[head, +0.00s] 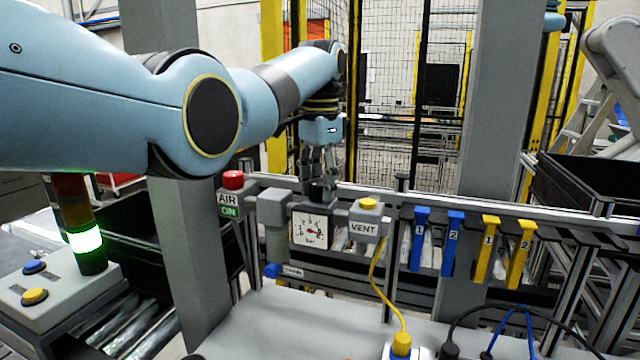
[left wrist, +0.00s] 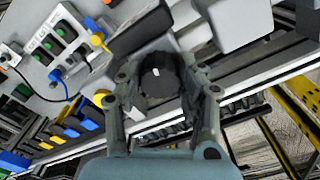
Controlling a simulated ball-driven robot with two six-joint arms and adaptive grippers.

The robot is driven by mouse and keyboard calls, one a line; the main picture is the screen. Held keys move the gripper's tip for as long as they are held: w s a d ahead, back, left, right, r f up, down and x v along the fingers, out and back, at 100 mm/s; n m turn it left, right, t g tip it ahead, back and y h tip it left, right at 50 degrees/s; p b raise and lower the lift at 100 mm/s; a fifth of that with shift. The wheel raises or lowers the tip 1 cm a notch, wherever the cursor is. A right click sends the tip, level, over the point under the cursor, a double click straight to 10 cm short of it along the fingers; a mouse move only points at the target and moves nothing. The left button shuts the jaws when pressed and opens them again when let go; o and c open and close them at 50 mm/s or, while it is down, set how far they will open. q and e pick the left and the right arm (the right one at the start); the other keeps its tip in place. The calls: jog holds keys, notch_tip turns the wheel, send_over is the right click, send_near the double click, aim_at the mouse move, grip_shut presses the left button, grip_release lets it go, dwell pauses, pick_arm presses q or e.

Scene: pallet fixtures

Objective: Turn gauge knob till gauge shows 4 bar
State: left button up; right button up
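The gauge (head: 310,229) is a white square dial marked "bar" with a red spot near its middle; its exact reading is too small to tell. The gauge knob (left wrist: 158,75) is dark and round with a white mark on its face, seen in the left wrist view. My left gripper (head: 318,196) points down just above the gauge in the head view. In the left wrist view its two fingers (left wrist: 162,82) stand on either side of the knob; whether both pads touch it is unclear. My right gripper is out of view.
Left of the gauge is a red button (head: 233,179) over an "AIR ON" sign. Right of it is a VENT box (head: 364,220) with a yellow button. Blue hooks (head: 451,243) and yellow hooks (head: 487,248) hang further right. A yellow cable (head: 379,285) runs down to the grey surface.

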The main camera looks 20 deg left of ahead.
pick_arm(q)
jog(key=c, duration=0.4)
jog(key=shift+c, duration=0.2)
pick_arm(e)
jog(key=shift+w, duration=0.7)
pick_arm(q)
jog(key=shift+n, duration=0.3)
jog(key=n, duration=1.1)
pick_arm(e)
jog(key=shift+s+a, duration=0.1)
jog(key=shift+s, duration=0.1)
pick_arm(q)
jog(key=o, duration=1.1)
jog(key=shift+w, duration=0.1)
